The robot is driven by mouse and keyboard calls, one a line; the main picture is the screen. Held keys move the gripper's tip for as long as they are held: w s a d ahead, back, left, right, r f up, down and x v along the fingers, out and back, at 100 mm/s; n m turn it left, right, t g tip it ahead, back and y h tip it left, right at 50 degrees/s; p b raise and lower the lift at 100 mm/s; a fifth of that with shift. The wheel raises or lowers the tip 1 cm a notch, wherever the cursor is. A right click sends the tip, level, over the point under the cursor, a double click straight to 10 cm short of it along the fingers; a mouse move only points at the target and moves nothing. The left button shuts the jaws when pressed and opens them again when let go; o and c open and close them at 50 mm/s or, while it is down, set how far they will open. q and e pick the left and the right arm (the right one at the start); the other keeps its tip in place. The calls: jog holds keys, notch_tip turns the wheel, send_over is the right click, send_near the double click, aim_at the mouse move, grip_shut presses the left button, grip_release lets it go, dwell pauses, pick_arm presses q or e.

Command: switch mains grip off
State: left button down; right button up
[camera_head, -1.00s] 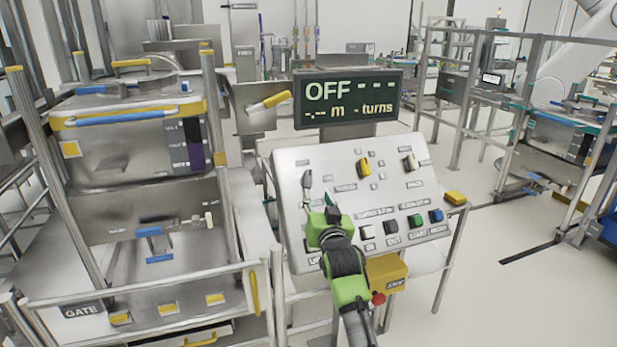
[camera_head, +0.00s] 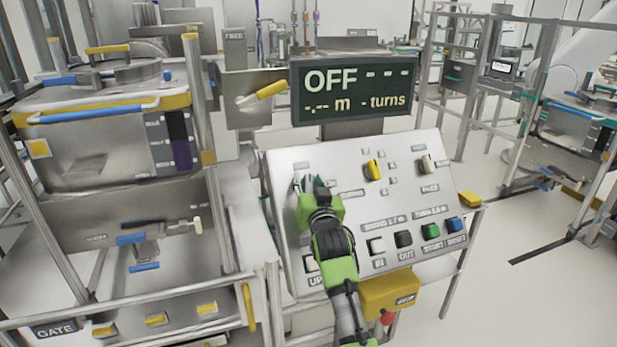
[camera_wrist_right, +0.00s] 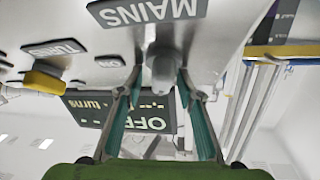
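The sloped control panel (camera_head: 340,165) stands in the middle of the head view. Its mains grip (camera_head: 297,181) at the upper left is mostly hidden by my right gripper (camera_head: 316,182). In the right wrist view, which shows the panel upside down, the grey mains grip (camera_wrist_right: 162,72) stands beside the MAINS label (camera_wrist_right: 148,12). The fingers of my right gripper (camera_wrist_right: 161,75) are apart, one on each side of the grip, with narrow gaps visible. The display (camera_head: 353,90) above the panel reads OFF. My left gripper is not in view.
A yellow selector (camera_head: 373,169) and a pale selector (camera_head: 428,163) sit farther right on the panel. Several push buttons (camera_head: 431,231) line its lower edge. A yellow box (camera_head: 388,291) with a red button hangs below. A railed bin station stands left.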

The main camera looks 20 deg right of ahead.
jog(key=shift+s+a+r, duration=0.1)
jog(key=shift+s+r, duration=0.1)
jog(key=shift+s, duration=0.1)
jog(key=shift+c, duration=1.1)
grip_shut()
jog(key=shift+r+n+p, duration=0.15)
jog(key=shift+n+p, duration=0.2)
jog(key=shift+n, duration=0.05)
jog(key=shift+r+n+y+p, duration=0.1)
jog(key=shift+n+y+p, duration=0.55)
jog(key=shift+n+y, duration=0.2)
jog(key=shift+n+y+p, duration=0.3)
jog(key=shift+n+y, duration=0.15)
jog(key=shift+n, duration=0.3)
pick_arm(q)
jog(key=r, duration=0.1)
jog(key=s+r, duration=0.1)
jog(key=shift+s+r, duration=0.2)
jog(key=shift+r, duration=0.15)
pick_arm(e)
jog(key=shift+a+f+y, duration=0.1)
jog(key=shift+f+y, duration=0.1)
jog(key=shift+y, duration=0.1)
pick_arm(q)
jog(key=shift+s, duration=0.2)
